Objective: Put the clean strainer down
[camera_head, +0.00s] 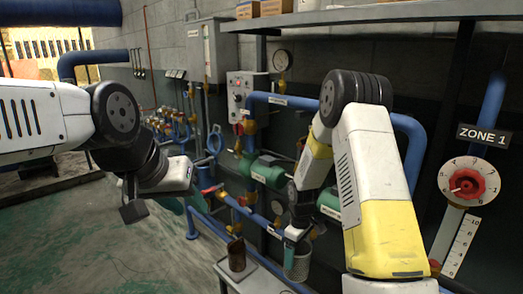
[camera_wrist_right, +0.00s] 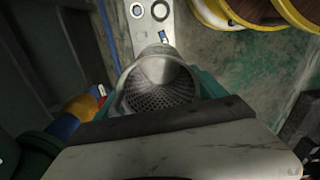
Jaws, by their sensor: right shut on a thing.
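The clean strainer (camera_head: 298,264), a grey perforated metal cup, hangs upright from my right gripper (camera_head: 296,236), at the lower middle of the head view. In the right wrist view I look into the open mouth of the strainer (camera_wrist_right: 160,82), with teal finger parts on both sides of it. A brown, dirty-looking strainer (camera_head: 236,256) stands on a narrow light bench (camera_head: 228,276), left of the clean one. Whether the clean strainer touches the bench, I cannot tell. My left gripper (camera_head: 134,209) is over the floor at left, away from both strainers; its finger gap is unclear.
Blue pipes with green fittings (camera_head: 268,172) run along the wall behind the bench. A dial with a red knob (camera_head: 467,185) is at right under a ZONE 1 sign. In the wrist view, a grey strip with rings (camera_wrist_right: 148,28) and yellow-rimmed reels (camera_wrist_right: 250,12) show. Open floor (camera_head: 100,245) lies at left.

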